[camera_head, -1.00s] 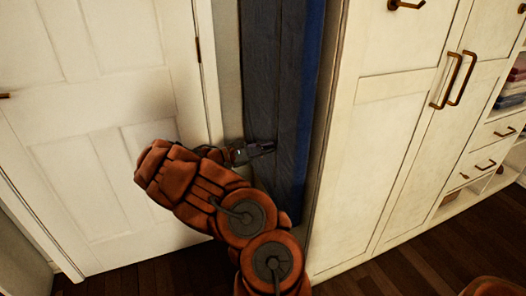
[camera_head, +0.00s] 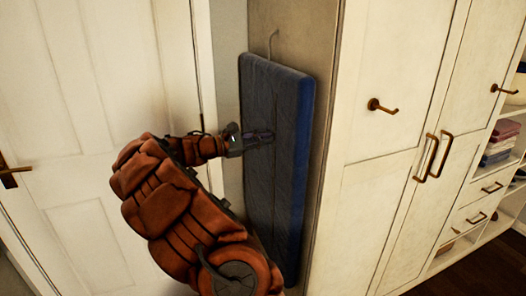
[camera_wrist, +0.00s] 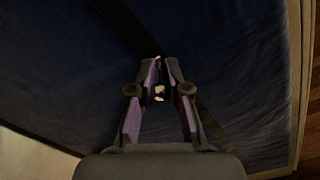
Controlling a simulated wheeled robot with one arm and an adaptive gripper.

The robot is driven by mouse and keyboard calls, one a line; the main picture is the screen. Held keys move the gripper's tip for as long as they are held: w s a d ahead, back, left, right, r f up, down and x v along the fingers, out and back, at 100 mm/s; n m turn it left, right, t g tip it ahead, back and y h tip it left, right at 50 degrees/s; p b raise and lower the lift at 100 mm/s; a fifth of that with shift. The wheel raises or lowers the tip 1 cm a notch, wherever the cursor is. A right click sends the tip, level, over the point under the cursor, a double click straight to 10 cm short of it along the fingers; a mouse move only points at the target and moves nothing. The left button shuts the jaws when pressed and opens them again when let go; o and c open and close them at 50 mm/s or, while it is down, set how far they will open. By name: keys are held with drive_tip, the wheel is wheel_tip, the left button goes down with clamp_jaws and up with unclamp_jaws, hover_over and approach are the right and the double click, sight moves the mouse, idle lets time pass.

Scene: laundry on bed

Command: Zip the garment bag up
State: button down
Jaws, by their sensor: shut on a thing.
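The garment bag (camera_head: 262,190) is a flat, dark blue panel that hangs upright from a thin hook in the narrow space between door and wardrobe. A dark seam runs down its front. My gripper (camera_head: 268,136) is at the bag's front, in its upper half. In the wrist view the bag (camera_wrist: 240,70) fills most of the picture. There, my gripper (camera_wrist: 160,75) has its purple-lined fingers closed around a small pale piece (camera_wrist: 159,92), likely the zipper pull, on the dark seam. The fingers hide part of it.
A white panelled door (camera_head: 90,120) with a bronze handle stands at the left. A cream wardrobe (camera_head: 385,165) with bronze hooks and handles stands close on the bag's right. Shelves with folded cloth (camera_head: 499,145) are at the far right. Dark floor shows at lower right.

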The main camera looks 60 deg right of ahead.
wheel_tip(320, 180, up, 11)
drive_tip(key=p, duration=0.5)
drive_tip(key=shift+r, duration=0.15)
drive_tip(key=c, duration=1.2)
unclamp_jaws()
drive_tip(key=shift+s, duration=0.1)
approach(275, 101)
drive_tip(key=v, duration=0.5)
drive_tip(key=shift+w+a, duration=0.2)
drive_tip(key=shift+a, duration=0.05)
drive_tip(key=shift+s+r, duration=0.1)
